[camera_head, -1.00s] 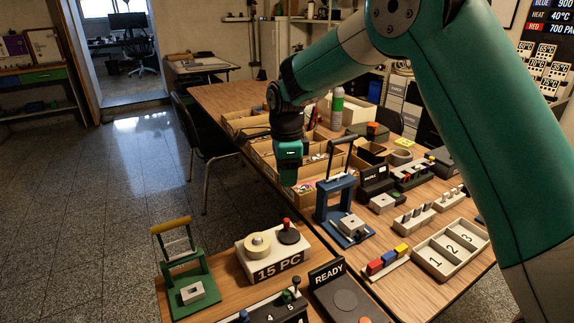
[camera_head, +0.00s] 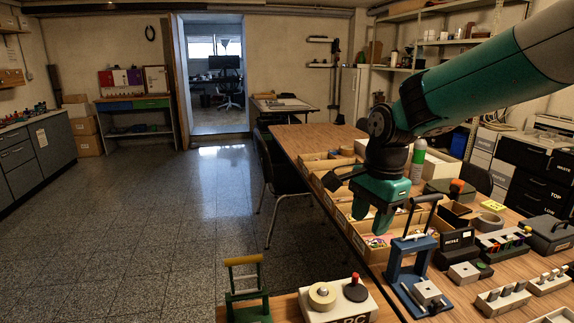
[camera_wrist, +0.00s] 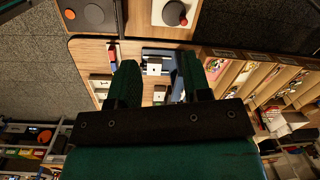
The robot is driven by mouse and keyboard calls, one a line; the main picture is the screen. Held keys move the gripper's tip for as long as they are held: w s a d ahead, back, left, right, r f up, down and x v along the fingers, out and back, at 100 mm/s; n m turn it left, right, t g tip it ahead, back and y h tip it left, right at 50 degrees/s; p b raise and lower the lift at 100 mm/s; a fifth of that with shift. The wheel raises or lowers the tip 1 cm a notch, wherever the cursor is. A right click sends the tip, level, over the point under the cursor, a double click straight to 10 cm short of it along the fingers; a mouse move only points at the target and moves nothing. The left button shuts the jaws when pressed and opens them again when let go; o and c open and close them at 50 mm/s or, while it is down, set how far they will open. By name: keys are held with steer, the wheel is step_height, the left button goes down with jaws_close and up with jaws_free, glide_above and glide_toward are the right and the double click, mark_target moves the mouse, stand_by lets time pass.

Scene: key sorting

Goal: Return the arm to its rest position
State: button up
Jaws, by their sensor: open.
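My gripper (camera_head: 371,221) hangs from my green arm over the wooden table (camera_head: 300,138), with its jaws pointing down. It is in front of the row of wooden bins (camera_head: 343,212) and left of the blue press (camera_head: 412,262). In the wrist view my gripper (camera_wrist: 158,66) shows two green fingers spread apart with nothing between them. The blue press lies beyond the fingertips there, partly hidden by them. Whether the gripper touches a bin cannot be told from the head view.
A white 15 PC block (camera_head: 338,302) and a green press (camera_head: 247,290) stand on the nearer table. A spray can (camera_head: 418,160) stands behind my gripper. A black chair (camera_head: 280,170) is at the table's left side. The floor on the left is clear.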

steer(key=s+a+r+n+y+p, duration=0.1)
steer(key=s+r+n+y, duration=0.1)
steer(key=s+n, duration=0.95)
steer(key=s+a+r+n+y, duration=0.1)
steer(key=s+a+r+n, duration=0.1)
steer(key=s+n, duration=0.9)
steer(key=n+h+b, duration=0.4)
steer(key=n, duration=1.3)
glide_above(356, 274)
step_height(356, 274, down, 10)
step_height(356, 274, down, 17)
steer(key=shift+p, duration=0.45)
jaws_close()
